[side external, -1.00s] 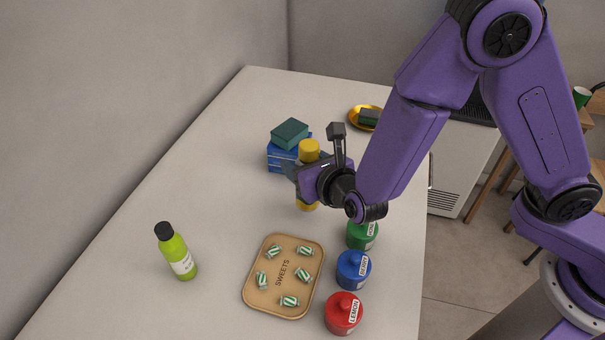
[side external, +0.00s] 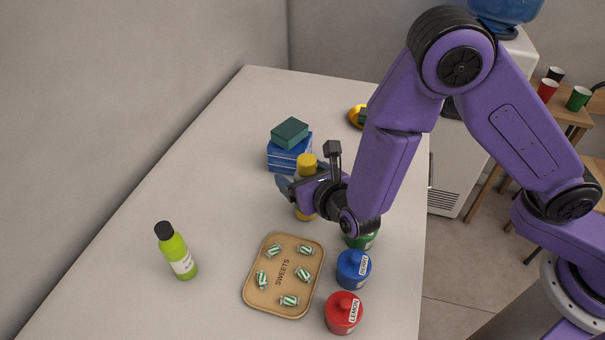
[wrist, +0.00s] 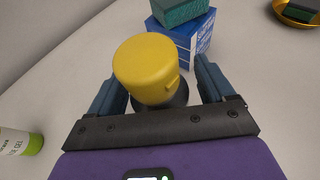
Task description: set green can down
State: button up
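A green lidded canister (side external: 361,241) stands on the counter at the right edge, partly hidden behind my wrist; it is not between my fingers. My gripper (side external: 303,178) is low over the middle of the counter, its fingers spread on either side of a yellow-topped container (side external: 306,163). The container appears upright on the counter, yellow at top and bottom. In the wrist view its yellow cap (wrist: 147,67) and dark body sit between the two fingers, with gaps visible at both sides. No green can shows in my gripper.
Blue (side external: 352,269) and red (side external: 343,313) canisters stand in line with the green one. A tan sweets tray (side external: 255,301) lies left of them. A lime bottle (side external: 177,253) stands further left. Blue boxes (side external: 284,159) with a green block (side external: 289,133) are behind my gripper.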

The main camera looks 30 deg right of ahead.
jog(key=shift+r, duration=0.1)
jog(key=v, duration=1.2)
jog(key=shift+d+r, duration=0.1)
jog(key=shift+r, duration=0.05)
jog(key=s+d+r+m+g+h, duration=0.1)
jog(key=d+r+m+g+h, duration=0.15)
jog(key=d+m, duration=0.55)
jog(key=s+d+r+m+g+h, duration=0.1)
jog(key=d+m+g+h, duration=0.3)
jog(key=d, duration=0.6)
jog(key=s+d+r+m+g+y, duration=0.1)
jog(key=s+d+m+g+y, duration=0.1)
jog(key=s+m, duration=0.3)
jog(key=s+d+r+m+g+y, duration=0.1)
jog(key=s+d+m+g+y, duration=0.2)
jog(key=s, duration=0.7)
jog(key=m+g+y, duration=0.2)
jog(key=m, duration=0.1)
jog(key=shift+d+r, duration=0.2)
jog(key=shift+d, duration=0.15)
